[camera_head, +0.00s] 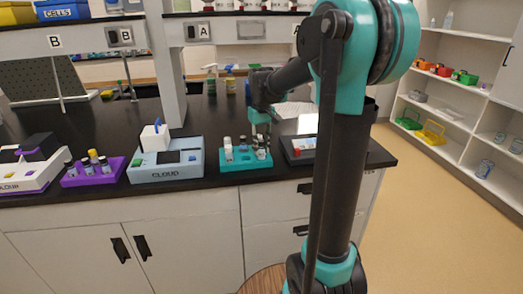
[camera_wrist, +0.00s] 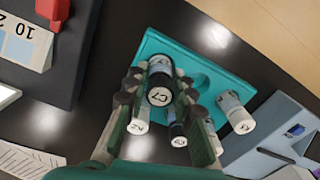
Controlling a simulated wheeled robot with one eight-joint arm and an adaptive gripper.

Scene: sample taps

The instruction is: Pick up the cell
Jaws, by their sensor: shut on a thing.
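My gripper (camera_head: 257,137) reaches down over the teal rack (camera_head: 232,165) on the black bench. In the wrist view my gripper (camera_wrist: 158,95) is shut on a dark-capped vial (camera_wrist: 160,78) with a marked white top. I cannot tell whether its base still sits in the rack (camera_wrist: 152,45) or is lifted. Several other capped vials stand close around it: a white-topped one (camera_wrist: 232,112) to the right, a dark-bodied one (camera_wrist: 178,135) below and a white-topped one (camera_wrist: 140,127) below left. In the head view, the gripper partly hides the vials.
A blue-grey machine marked CLOUD (camera_head: 182,171) and a purple rack (camera_head: 112,176) of vials stand to the left. A dark device (camera_head: 300,150) is close on the right. A post (camera_head: 168,85) rises behind; spray bottles (camera_head: 211,80) stand farther back.

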